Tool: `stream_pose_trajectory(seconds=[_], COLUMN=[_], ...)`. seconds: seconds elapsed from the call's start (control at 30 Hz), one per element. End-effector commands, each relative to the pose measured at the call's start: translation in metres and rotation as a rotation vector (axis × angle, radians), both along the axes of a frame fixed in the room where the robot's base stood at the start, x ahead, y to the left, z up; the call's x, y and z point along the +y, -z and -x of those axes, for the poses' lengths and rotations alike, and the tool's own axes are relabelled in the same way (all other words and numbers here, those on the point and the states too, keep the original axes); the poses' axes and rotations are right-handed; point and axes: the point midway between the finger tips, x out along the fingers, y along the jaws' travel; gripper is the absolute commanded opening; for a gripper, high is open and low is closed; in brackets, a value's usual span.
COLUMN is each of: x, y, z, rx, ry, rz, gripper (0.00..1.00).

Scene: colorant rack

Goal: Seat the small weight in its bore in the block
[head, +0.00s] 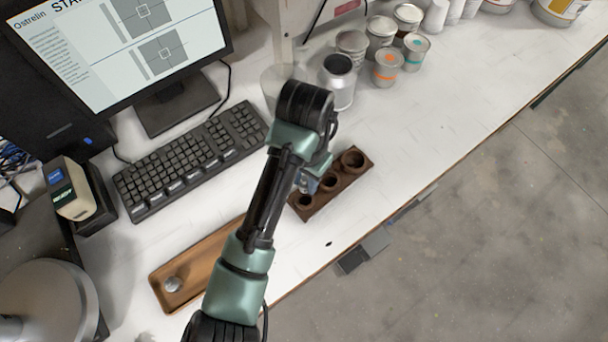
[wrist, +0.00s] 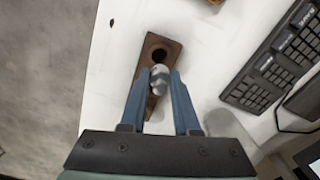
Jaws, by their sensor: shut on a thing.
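My gripper (wrist: 160,76) is shut on a small silvery weight (wrist: 158,84), held upright-looking between the fingertips. In the wrist view the weight is over the brown block (wrist: 151,104), just short of the open round end bore (wrist: 159,54). I cannot tell the height of the weight above the block. In the head view the block (head: 341,184) has three bores in a row, of rising size. My gripper (head: 310,184) is above its near-left part, by the smallest bore (head: 304,202). The middle and largest bores look dark and empty. The arm hides part of the block's left side.
A wooden tray (head: 208,262) at the lower left holds another round metal weight (head: 173,284). A keyboard (head: 190,158) lies left of the arm. The bench's front edge runs close by the block.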

Motion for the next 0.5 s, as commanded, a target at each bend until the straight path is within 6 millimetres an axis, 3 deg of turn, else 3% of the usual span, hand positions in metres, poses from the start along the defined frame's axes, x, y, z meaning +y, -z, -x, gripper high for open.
stream_pose_trajectory(seconds=[0.17,0.5], x=[0.000,0.000], y=[-0.002,0.030], z=[0.000,0.000], rx=[0.002,0.001], ry=[0.004,0.004], rz=[0.001,0.001], gripper=[0.00,0.00])
